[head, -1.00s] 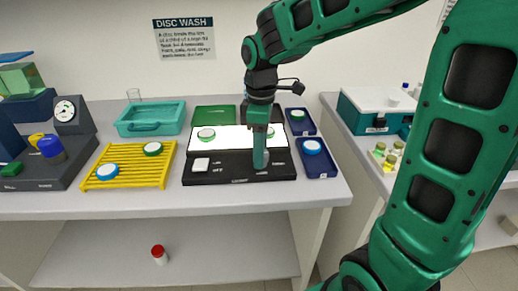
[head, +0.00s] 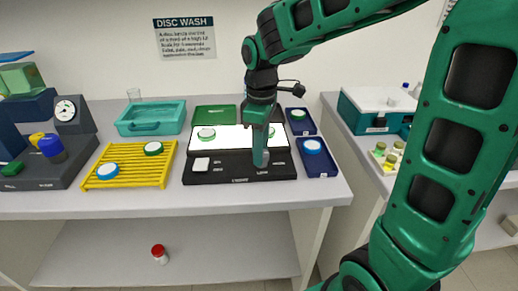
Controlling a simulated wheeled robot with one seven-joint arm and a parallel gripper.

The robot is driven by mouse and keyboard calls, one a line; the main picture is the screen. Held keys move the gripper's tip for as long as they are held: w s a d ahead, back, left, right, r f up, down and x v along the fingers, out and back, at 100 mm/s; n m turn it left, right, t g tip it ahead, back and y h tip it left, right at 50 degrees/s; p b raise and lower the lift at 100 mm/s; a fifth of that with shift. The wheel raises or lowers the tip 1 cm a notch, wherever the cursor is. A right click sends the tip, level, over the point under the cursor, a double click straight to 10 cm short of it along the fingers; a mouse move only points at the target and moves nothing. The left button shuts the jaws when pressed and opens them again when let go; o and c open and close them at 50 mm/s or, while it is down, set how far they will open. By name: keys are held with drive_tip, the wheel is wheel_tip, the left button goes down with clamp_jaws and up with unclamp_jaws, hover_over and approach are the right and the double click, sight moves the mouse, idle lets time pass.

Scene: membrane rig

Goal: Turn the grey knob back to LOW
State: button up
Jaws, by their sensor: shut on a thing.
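The black device (head: 225,178) with a lit white panel (head: 230,144) stands in the middle of the bench. My gripper (head: 261,164) points straight down onto the right part of its black front strip. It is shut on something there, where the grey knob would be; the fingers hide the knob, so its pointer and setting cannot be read. Small white markings show on the strip beside the gripper, too small to read surely.
A green-and-white disc (head: 206,133) lies on the lit panel, another partly behind my gripper. Left are a yellow rack (head: 127,170) with two discs and a teal tray (head: 151,118). Right are blue trays (head: 318,168) with discs.

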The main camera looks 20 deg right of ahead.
drive_tip(key=m, duration=0.4)
drive_tip(key=shift+w+d+m, duration=0.1)
drive_tip(key=shift+m, duration=0.2)
drive_tip(key=m, duration=0.3)
drive_tip(key=shift+m, duration=0.3)
drive_tip(key=m, duration=0.4)
drive_tip(key=shift+r+m, duration=0.1)
drive_tip(key=shift+m, duration=2)
drive_tip(key=o, duration=1.1)
drive_tip(key=shift+c, duration=0.2)
wheel_tip(320, 180, up, 11)
drive_tip(key=shift+f, duration=0.2)
